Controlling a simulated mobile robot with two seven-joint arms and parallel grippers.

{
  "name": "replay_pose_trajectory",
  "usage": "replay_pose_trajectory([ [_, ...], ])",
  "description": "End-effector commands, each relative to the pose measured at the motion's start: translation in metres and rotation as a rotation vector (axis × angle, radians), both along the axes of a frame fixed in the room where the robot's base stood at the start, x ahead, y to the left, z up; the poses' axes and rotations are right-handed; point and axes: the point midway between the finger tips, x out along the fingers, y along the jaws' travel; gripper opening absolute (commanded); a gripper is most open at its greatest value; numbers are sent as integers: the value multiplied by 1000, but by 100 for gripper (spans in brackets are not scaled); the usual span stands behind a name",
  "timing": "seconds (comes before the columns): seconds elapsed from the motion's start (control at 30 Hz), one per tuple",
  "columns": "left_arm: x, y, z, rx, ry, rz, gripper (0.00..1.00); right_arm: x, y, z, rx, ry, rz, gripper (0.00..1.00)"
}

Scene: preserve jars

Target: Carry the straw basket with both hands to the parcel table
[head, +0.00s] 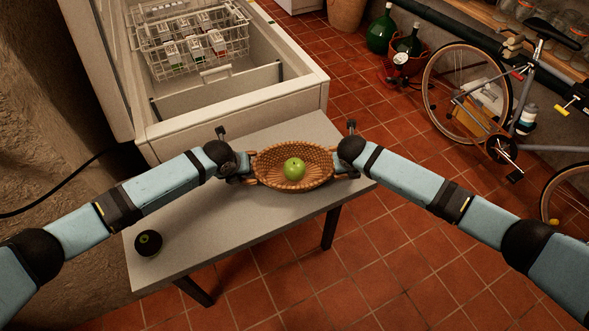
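The straw basket (270,177) is an oval woven bowl on the right part of a grey table (200,240). A green apple (294,169) lies in it. My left gripper (246,166) is at the basket's left end and my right gripper (339,165) is at its right end. Both wrists hide most of the fingers, so I cannot tell whether they are closed on the rim. The basket looks level; I cannot tell whether it touches the table top.
A small dark round object (148,243) lies on the table's front left. Behind stands an open white chest (240,110) with a wire rack (190,40). A bicycle (480,95), green bottle (381,32) and pots are at the right. The tiled floor front right is free.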

Motion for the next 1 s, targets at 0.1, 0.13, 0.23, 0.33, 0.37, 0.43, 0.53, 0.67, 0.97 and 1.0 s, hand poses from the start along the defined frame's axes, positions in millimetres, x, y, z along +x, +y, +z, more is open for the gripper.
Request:
replay_pose_trajectory([
  [0.1,1,0,-2,0,0,0,32,1,0,-2,0,0,0,32],
  [0.13,1,0,-2,0,0,0,32,1,0,-2,0,0,0,32],
  [0.23,1,0,-2,0,0,0,32,1,0,-2,0,0,0,32],
  [0.33,1,0,-2,0,0,0,25,1,0,-2,0,0,0,25],
  [0.37,1,0,-2,0,0,0,18,1,0,-2,0,0,0,18],
  [0.43,1,0,-2,0,0,0,2,1,0,-2,0,0,0,2],
  [0.53,1,0,-2,0,0,0,0,1,0,-2,0,0,0,0],
  [0.67,1,0,-1,0,-1,0,0,1,0,-1,0,-1,-1,0],
  [0.97,1,0,12,0,-1,0,0,1,0,12,0,-1,-1,0],
  [1.0,1,0,16,0,-1,0,0,1,-1,16,0,-1,-1,0],
])
